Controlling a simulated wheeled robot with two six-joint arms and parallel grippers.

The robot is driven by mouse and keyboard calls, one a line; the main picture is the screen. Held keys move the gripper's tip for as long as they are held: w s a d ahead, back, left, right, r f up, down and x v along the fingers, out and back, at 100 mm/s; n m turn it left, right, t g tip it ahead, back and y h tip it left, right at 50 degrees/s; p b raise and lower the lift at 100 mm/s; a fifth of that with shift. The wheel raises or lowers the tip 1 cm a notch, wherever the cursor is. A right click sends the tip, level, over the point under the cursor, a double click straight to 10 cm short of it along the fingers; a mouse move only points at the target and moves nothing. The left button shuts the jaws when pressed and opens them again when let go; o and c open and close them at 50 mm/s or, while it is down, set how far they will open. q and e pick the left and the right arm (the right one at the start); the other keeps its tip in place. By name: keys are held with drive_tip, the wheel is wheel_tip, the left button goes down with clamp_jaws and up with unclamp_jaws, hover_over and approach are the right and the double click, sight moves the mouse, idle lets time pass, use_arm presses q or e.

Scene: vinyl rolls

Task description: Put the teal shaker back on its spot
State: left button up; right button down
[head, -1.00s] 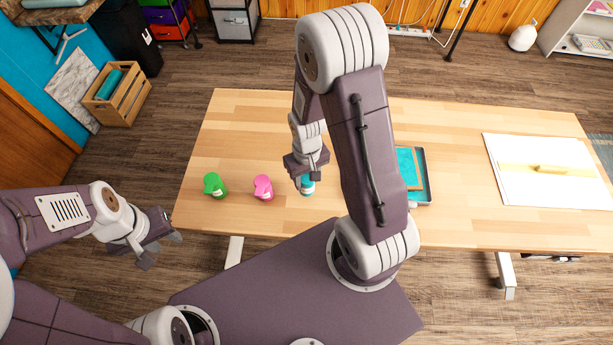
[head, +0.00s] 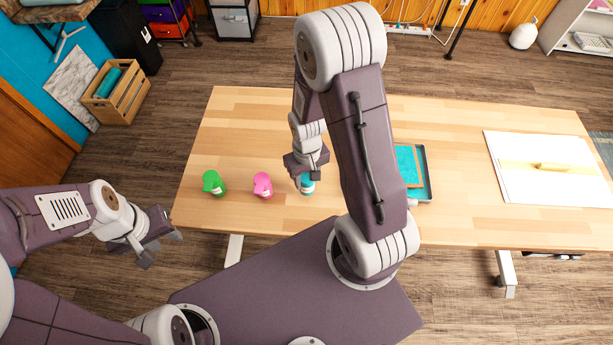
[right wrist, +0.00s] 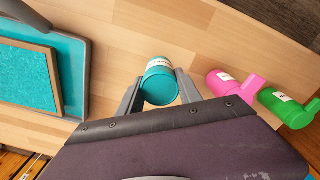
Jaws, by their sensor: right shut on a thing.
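The teal shaker (head: 307,188) stands near the front edge of the table, to the right of a pink shaker (head: 263,185) and a green shaker (head: 214,184). My right gripper (head: 305,178) is shut on the teal shaker from above. In the right wrist view the teal shaker (right wrist: 160,82) sits between the two fingers; whether its base touches the table is hard to tell. The pink shaker (right wrist: 232,92) and green shaker (right wrist: 287,108) show to the right there. My left gripper (head: 160,245) hangs off the table's left front corner, empty, with its fingers apart.
A grey tray (head: 427,180) with a teal sheet and framed board lies right of my right arm; the tray (right wrist: 78,75) is left in the wrist view. A white board (head: 545,190) lies at the table's right. The table's (head: 245,125) back left is clear.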

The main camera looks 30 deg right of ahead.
drive_tip(key=shift+f, duration=0.1)
drive_tip(key=shift+f+b, duration=0.5)
drive_tip(key=shift+f, duration=0.15)
drive_tip(key=shift+f, duration=0.1)
idle(0.3)
drive_tip(key=shift+f+b, duration=0.45)
drive_tip(key=shift+f, duration=0.05)
drive_tip(key=shift+f, duration=0.15)
drive_tip(key=c, duration=0.7)
unclamp_jaws()
drive_tip(key=shift+o, duration=0.2)
